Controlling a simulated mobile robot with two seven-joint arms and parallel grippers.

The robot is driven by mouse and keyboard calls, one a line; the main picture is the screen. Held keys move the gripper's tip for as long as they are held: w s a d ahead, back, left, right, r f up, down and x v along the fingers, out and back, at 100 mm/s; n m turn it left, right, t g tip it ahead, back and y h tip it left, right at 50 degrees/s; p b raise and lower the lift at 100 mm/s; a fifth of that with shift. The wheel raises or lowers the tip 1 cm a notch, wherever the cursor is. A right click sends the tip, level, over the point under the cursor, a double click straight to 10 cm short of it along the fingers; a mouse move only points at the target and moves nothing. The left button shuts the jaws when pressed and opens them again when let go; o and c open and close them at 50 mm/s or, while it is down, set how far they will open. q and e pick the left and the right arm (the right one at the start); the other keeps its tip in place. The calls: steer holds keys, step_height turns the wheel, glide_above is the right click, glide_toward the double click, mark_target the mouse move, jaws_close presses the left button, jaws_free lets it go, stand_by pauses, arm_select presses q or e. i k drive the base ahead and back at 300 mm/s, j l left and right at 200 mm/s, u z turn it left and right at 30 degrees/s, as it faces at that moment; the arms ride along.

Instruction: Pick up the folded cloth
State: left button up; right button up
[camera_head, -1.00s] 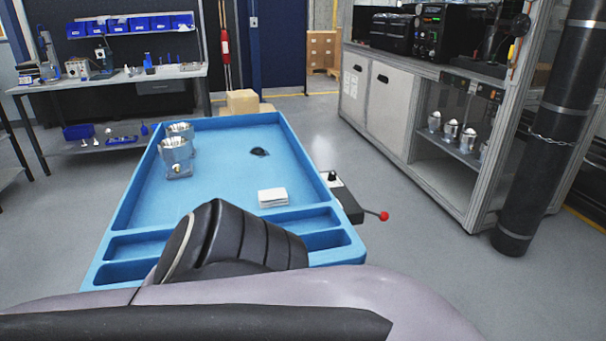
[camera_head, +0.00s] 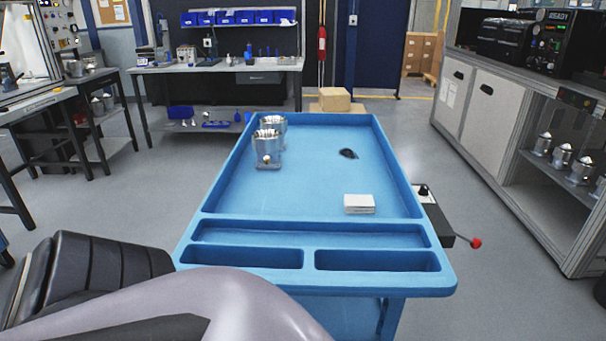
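The folded cloth (camera_head: 359,204) is a small white stack lying flat on the blue cart top (camera_head: 320,190), right of its middle and just behind the front compartments. One of my arms crosses the lower left of the head view, in front of the cart and apart from the cloth. Neither of my grippers shows in the view. Nothing covers the cloth.
Two shiny metal housings (camera_head: 267,149) stand at the cart's far left. A small dark item (camera_head: 348,153) lies toward the back. A control box with a red-knobbed lever (camera_head: 476,243) juts from the right side. The cart's centre is clear.

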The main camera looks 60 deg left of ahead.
mark_target(354, 203)
steer(key=u, duration=1.3)
